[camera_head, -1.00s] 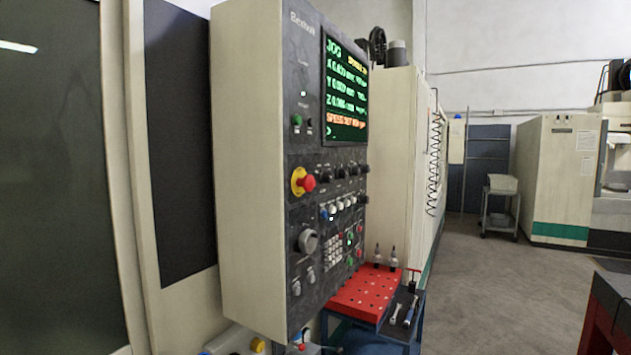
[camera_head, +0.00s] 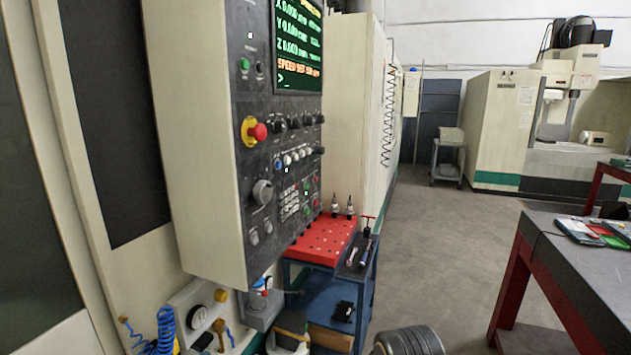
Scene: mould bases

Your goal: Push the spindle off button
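The machine's control panel (camera_head: 270,140) fills the left centre, angled to the right, with a screen (camera_head: 299,45) at its top. Small green and red buttons (camera_head: 307,209) sit in its lower right part beside a pale keypad (camera_head: 290,203). Their labels are too small to read, so I cannot tell which is the spindle off button. A large red emergency stop button (camera_head: 258,131) on a yellow ring and a green button (camera_head: 244,64) also show.
A red tool tray (camera_head: 322,243) on a blue cart (camera_head: 330,300) stands just right of the panel. A grey-topped table (camera_head: 570,262) with red legs is at the right. The floor (camera_head: 435,265) between them is clear. A dark ribbed cylinder shows at the bottom edge.

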